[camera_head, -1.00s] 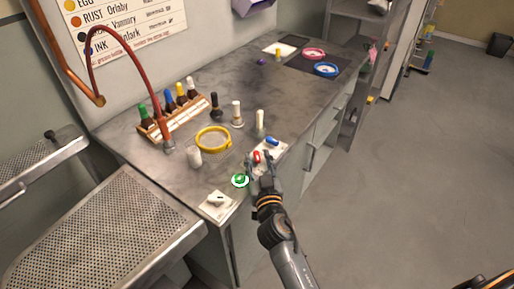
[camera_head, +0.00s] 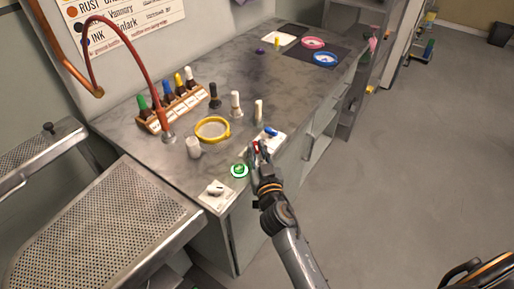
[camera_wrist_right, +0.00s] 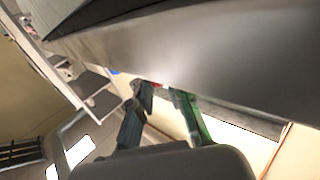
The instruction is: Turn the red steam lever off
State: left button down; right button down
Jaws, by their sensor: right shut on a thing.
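The red steam lever (camera_head: 256,146) sits on a white plate (camera_head: 277,143) near the front edge of the grey counter. A blue lever (camera_head: 271,132) is on the same plate, just behind it. My right gripper (camera_head: 257,152) is shut on the red lever, and its fingers hide most of it. In the right wrist view the two fingers (camera_wrist_right: 161,90) are close together, with a small bit of red between their tips. The lever's exact angle cannot be told. My left gripper is not in view.
A green round button (camera_head: 239,170) and a white switch plate (camera_head: 216,194) lie left of the gripper. A yellow ring (camera_head: 212,129), a bottle rack (camera_head: 174,108) and several small upright items stand farther back. A perforated tray (camera_head: 105,230) is at left. Open floor lies right.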

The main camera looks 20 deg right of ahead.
jog(key=n+y+p, duration=0.2)
jog(key=y+p, duration=0.1)
jog(key=n+y+p, duration=0.1)
jog(key=y+p, duration=0.1)
jog(key=shift+d+r+n, duration=0.3)
jog(key=shift+d, duration=0.1)
jog(key=y, duration=0.1)
jog(key=n+g+y+p, duration=0.1)
jog(key=y, duration=0.1)
jog(key=shift+w+d+f+n, duration=0.1)
jog(key=shift+d+n, duration=0.05)
jog(key=shift+n, duration=0.15)
jog(key=shift+w+f+n+g+y+p, duration=0.1)
jog(key=shift+n+g+y+p, duration=0.25)
jog(key=shift+n+g+y, duration=0.5)
jog(key=shift+d+n+g+y, duration=0.1)
jog(key=shift+n+g+y, duration=0.6)
jog(key=shift+y, duration=0.75)
jog(key=shift+f+n, duration=0.1)
jog(key=shift+n, duration=0.15)
jog(key=c, duration=1.3)
grip_release()
